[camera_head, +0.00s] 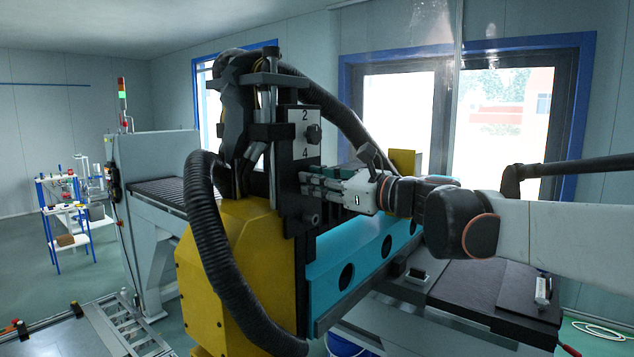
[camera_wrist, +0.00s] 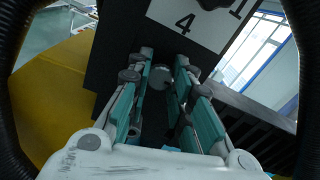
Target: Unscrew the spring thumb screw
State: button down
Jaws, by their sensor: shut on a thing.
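My gripper (camera_head: 305,183) reaches in from the right to the upright black panel (camera_head: 286,160), just below its white plate marked 2 and 4. In the wrist view my gripper (camera_wrist: 164,68) has its teal-padded fingers on both sides of a small dark screw (camera_wrist: 160,77) that appears to be the spring thumb screw. The jaws are shut on it, and the pads hide much of it. In the head view the fingers cover that screw. A black knob (camera_head: 313,134) on the white plate stands above my gripper, apart from it.
A thick black corrugated hose (camera_head: 212,235) loops in front of the yellow housing (camera_head: 240,265). A teal beam (camera_head: 350,255) runs below my arm. A smaller dark knob (camera_head: 312,219) sticks out of the panel below my gripper. The space right of the panel is partly taken by my arm.

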jog(key=shift+n, duration=0.3)
jog(key=shift+f+m+b, duration=0.2)
jog(key=shift+m+b, duration=2.15)
jog(key=shift+m, duration=14.55)
